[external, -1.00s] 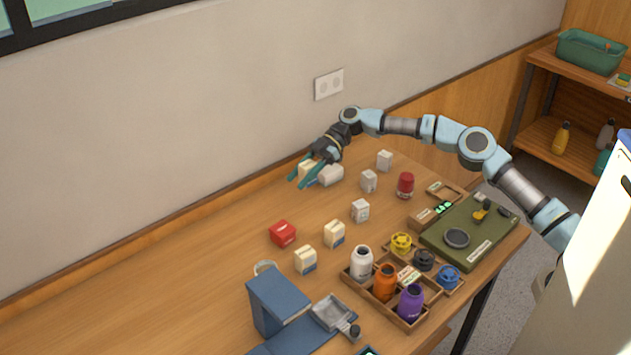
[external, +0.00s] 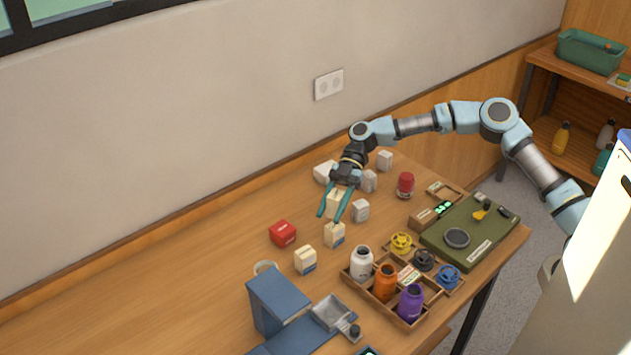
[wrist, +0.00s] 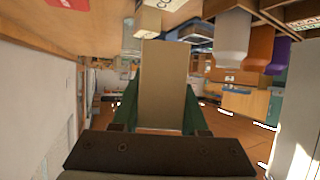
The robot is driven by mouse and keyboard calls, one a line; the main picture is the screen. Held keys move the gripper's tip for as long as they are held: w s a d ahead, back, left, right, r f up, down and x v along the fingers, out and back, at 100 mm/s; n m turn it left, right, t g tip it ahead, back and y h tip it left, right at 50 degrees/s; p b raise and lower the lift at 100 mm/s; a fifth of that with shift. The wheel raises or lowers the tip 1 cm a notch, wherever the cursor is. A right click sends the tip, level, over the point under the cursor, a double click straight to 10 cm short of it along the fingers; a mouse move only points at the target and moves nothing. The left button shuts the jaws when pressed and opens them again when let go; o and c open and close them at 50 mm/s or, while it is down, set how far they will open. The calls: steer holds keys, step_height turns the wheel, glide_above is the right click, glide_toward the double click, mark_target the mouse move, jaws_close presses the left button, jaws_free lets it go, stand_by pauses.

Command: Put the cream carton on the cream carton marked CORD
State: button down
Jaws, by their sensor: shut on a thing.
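My gripper (external: 329,217) is shut on a cream carton (external: 334,203), held between the teal fingers above the table. The held carton (wrist: 162,80) fills the middle of the wrist view, its plain tan side facing the camera. A cream carton with a blue band (external: 334,235) stands on the table just below the held one in the external view. Another similar carton (external: 305,260) stands further left and nearer the front. At the top of the wrist view, a cut-off carton (wrist: 165,5) shows the letters "CO"; the rest of its label is out of frame.
A red box (external: 283,233) stands left of the cartons. White-grey boxes (external: 361,210) stand to the right and behind. A wooden tray (external: 411,321) with white, orange and purple bottles is at the front right. A blue box (external: 278,301) is at the front left.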

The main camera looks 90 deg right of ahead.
mark_target(332, 218)
steer(key=shift+f+p, duration=0.45)
steer(key=shift+f, duration=1.5)
steer(key=shift+f, duration=0.2)
steer(key=shift+c, duration=2.2)
jaws_free()
steer(key=shift+r, duration=0.1)
steer(key=shift+r, duration=0.25)
steer(key=b+v, duration=0.3)
steer(key=v, duration=0.9)
steer(key=shift+f, duration=0.2)
